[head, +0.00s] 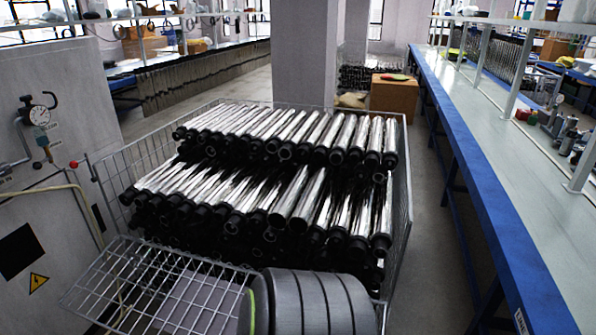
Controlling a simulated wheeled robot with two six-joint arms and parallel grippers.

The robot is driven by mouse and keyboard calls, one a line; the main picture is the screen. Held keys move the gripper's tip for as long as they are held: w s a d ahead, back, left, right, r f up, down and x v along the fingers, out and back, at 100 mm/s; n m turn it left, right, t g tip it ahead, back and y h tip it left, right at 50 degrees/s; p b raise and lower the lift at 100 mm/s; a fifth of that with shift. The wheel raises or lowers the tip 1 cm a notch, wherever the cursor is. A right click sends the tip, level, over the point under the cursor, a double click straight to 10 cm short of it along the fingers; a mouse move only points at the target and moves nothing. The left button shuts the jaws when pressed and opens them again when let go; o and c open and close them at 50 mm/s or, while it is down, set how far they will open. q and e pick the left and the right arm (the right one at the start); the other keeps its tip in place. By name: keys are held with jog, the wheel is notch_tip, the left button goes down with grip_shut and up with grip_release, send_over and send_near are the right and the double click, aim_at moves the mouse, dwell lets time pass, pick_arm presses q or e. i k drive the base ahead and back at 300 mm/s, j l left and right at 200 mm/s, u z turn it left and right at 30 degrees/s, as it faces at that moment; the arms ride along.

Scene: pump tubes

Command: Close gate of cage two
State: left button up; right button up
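A wire mesh cage (402,190) stands in the middle of the head view, filled with rows of shiny metal pump tubes (240,190) with black ends. No number shows on it, so I cannot tell whether it is cage two. A wire mesh gate panel (130,275) at the cage's front is folded down, sloping outward toward me at the lower left. The cage's front is open there. My own grey body part at the bottom hides the panel's right part. Neither of my grippers is in view.
A white machine housing (50,200) with a gauge (40,116) and red-knobbed lever stands close on the left. A long blue-edged workbench (490,150) runs along the right. A cardboard box (394,98) and a pillar (304,50) are behind the cage. Floor is clear between cage and bench.

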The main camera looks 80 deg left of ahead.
aim_at(196, 304)
jog(key=u, duration=3.6)
